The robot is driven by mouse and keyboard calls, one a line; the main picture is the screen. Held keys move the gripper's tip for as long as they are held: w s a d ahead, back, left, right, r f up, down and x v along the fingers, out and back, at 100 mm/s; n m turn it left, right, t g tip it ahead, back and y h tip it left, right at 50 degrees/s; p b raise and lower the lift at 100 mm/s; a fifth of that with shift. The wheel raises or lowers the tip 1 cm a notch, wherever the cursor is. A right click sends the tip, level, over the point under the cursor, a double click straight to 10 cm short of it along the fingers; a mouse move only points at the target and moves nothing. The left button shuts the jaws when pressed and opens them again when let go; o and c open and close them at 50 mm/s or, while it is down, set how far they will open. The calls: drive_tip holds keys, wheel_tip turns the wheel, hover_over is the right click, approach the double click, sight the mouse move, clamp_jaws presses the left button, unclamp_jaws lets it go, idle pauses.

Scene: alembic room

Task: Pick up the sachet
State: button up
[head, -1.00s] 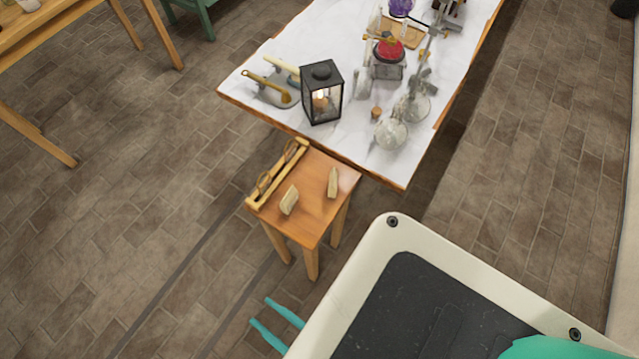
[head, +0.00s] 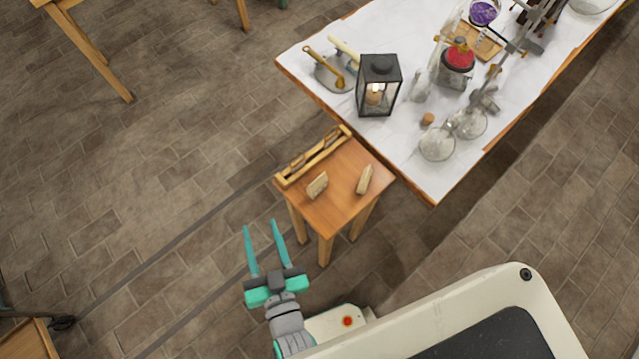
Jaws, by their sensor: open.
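Two small beige pieces lie apart on the small wooden stool (head: 335,212): a squarish one, perhaps the sachet (head: 317,185), and a narrower one (head: 364,179) to its right. I cannot tell for sure which is the sachet. My gripper (head: 261,227) has two teal fingers spread apart with nothing between them. It is in front and to the left of the stool, apart from both pieces, with its fingers pointing up the picture.
A wooden rack (head: 313,158) lies along the stool's back left edge. A marble-topped table (head: 400,155) stands just behind, bearing a black lantern (head: 379,86), round glass flasks (head: 437,143) and other glassware. The brick floor left of the stool is clear.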

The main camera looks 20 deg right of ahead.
drive_tip(key=w+a+r+n+t+y, duration=0.1)
drive_tip(key=w+a+r+y, duration=0.15)
drive_tip(key=w+r, duration=0.5)
drive_tip(key=w+a+r+n+t+y, duration=0.15)
drive_tip(key=w+a+r, duration=0.25)
drive_tip(key=w, duration=0.6)
drive_tip(key=w+a+r+n+g+y, duration=0.3)
drive_tip(key=a+r+n+y, duration=0.15)
drive_tip(key=r+n, duration=0.25)
drive_tip(key=w+a+r+n+g+y, duration=0.3)
drive_tip(key=w+a+r+n+y, duration=0.15)
drive_tip(key=r+n, duration=0.2)
drive_tip(key=n+g+h, duration=0.9)
drive_tip(key=g+h, duration=0.3)
drive_tip(key=g, duration=0.1)
hover_over(317, 181)
drive_tip(key=f, duration=2)
drive_tip(key=shift+w+a, duration=0.1)
drive_tip(key=shift+a, duration=0.2)
wheel_tip(317, 181, down, 4)
drive_tip(key=shift+d+f, duration=0.1)
drive_tip(key=shift+f, duration=0.95)
drive_tip(key=f, duration=0.3)
drive_tip(key=shift+s+d+f, duration=0.15)
drive_tip(key=shift+s+d, duration=0.05)
drive_tip(key=shift+d, duration=0.1)
drive_tip(key=shift+f, duration=0.6)
clamp_jaws()
